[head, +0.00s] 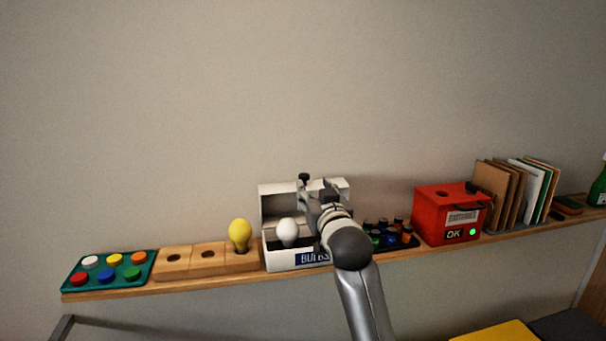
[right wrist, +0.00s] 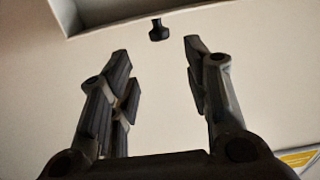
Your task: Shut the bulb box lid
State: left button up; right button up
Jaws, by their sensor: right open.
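The white bulb box (head: 280,259), labelled BULBS, stands on the shelf with its lid (head: 273,203) raised at the back. A dark knob (head: 304,178) sits on the lid; in the right wrist view the knob (right wrist: 159,30) shows just beyond and between the fingertips. A white bulb (head: 287,232) stands in the box. My right gripper (head: 318,186) is open and empty in front of the lid; it also shows in the right wrist view (right wrist: 157,52). My arm hides the right part of the box. My left gripper is out of view.
On the shelf (head: 180,286), left of the box, are a wooden block (head: 208,258) holding a yellow bulb (head: 239,235) and a green tray of coloured pegs (head: 108,270). To the right are a dark tray of small bottles (head: 388,236), a red box (head: 437,214) and upright boards (head: 503,185).

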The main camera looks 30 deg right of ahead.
aim_at(305, 177)
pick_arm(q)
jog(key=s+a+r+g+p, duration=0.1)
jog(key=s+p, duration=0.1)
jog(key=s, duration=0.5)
pick_arm(e)
jog(key=x, duration=0.6)
jog(key=shift+p, duration=0.3)
jog(key=p+x, duration=0.1)
jog(key=x, duration=0.1)
jog(key=shift+w+d+r, duration=0.1)
jog(key=shift+w, duration=0.5)
jog(key=shift+w+d, duration=0.1)
jog(key=shift+w, duration=0.3)
jog(key=shift+s, duration=0.1)
jog(key=c, duration=0.7)
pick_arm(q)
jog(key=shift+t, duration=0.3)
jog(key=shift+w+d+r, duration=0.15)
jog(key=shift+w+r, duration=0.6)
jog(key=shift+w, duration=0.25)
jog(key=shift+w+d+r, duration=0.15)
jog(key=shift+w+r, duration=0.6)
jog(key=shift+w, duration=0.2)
pick_arm(e)
grip_shut()
